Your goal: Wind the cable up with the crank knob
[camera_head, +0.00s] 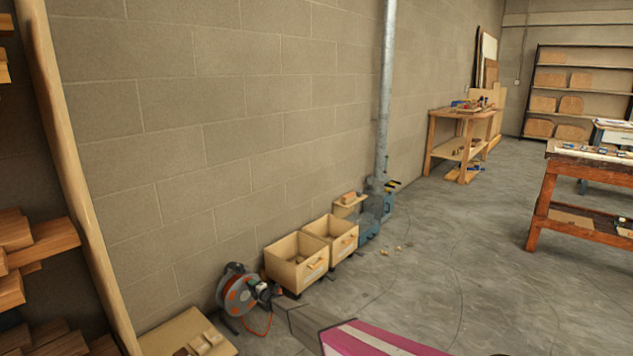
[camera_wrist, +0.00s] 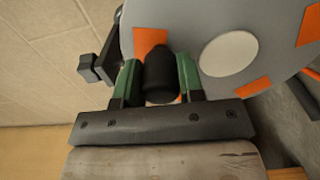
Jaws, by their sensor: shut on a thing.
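The cable reel (camera_head: 238,291) stands on the floor against the block wall in the head view, with a grey and orange disc and a black frame. An orange cable (camera_head: 262,328) trails on the floor beside it. In the wrist view the reel's grey disc (camera_wrist: 275,30) with orange patches fills the upper right. My gripper (camera_wrist: 160,82) has green fingers shut on the black crank knob (camera_wrist: 160,75), one finger on each side. In the head view my gripper (camera_head: 264,292) is at the right side of the reel, small and partly unclear.
Two wooden bins (camera_head: 297,262) stand right of the reel along the wall. A low wooden board with small pieces (camera_head: 190,338) lies left of it. A wooden shelf (camera_head: 75,180) rises at the far left. Open concrete floor (camera_head: 430,260) lies to the right.

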